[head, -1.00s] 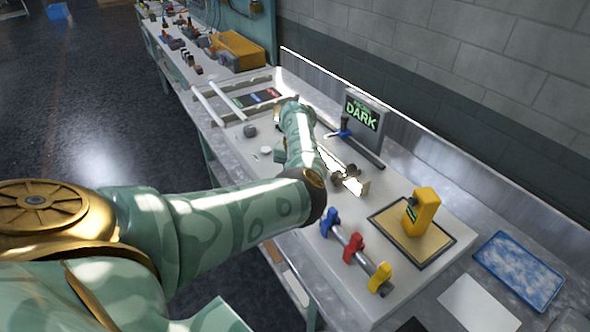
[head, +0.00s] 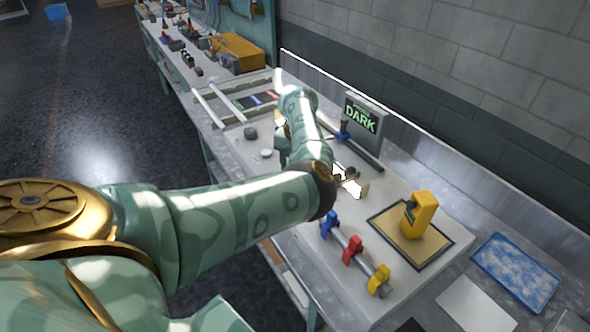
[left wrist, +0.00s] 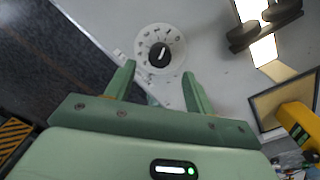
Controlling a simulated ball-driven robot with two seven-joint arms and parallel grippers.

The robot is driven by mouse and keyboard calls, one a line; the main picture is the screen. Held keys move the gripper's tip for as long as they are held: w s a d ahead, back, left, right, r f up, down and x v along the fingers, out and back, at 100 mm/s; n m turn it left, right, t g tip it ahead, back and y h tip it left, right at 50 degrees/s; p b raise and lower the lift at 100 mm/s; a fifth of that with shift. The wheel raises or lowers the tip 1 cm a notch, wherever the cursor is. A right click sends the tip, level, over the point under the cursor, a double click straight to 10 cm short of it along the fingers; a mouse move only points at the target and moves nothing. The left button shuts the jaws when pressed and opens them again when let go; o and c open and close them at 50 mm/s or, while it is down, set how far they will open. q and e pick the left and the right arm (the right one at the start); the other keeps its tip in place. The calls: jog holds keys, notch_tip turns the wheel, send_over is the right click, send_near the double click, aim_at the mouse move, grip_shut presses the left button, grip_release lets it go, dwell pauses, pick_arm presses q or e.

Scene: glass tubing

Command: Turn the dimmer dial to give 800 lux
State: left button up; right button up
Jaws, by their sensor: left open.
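The dimmer dial (left wrist: 160,53) shows in the left wrist view as a white round plate with marks and a black knob. The knob's white pointer line is tilted slightly right of the top of the picture. My left gripper (left wrist: 158,70) is open and empty, with the dial showing just beyond and between its fingertips; I see no contact. In the head view my left forearm hides much of the gripper. A dark screen (head: 361,115) reads "DARK" in green. A yellow meter (head: 421,214) stands on a tan mat (head: 441,243). My right gripper is out of view.
Blue, red and yellow clamps (head: 352,250) sit on a rod near the front edge. A bright lit part (head: 349,181) stands beside my arm. A blue tray (head: 517,271) lies at the right, and white rails (head: 214,104) lie farther back.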

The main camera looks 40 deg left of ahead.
pick_arm(q)
notch_tip(320, 180, up, 11)
jog(key=p, duration=0.1)
jog(key=shift+d+p, duration=0.15)
jog(key=shift+p, duration=0.15)
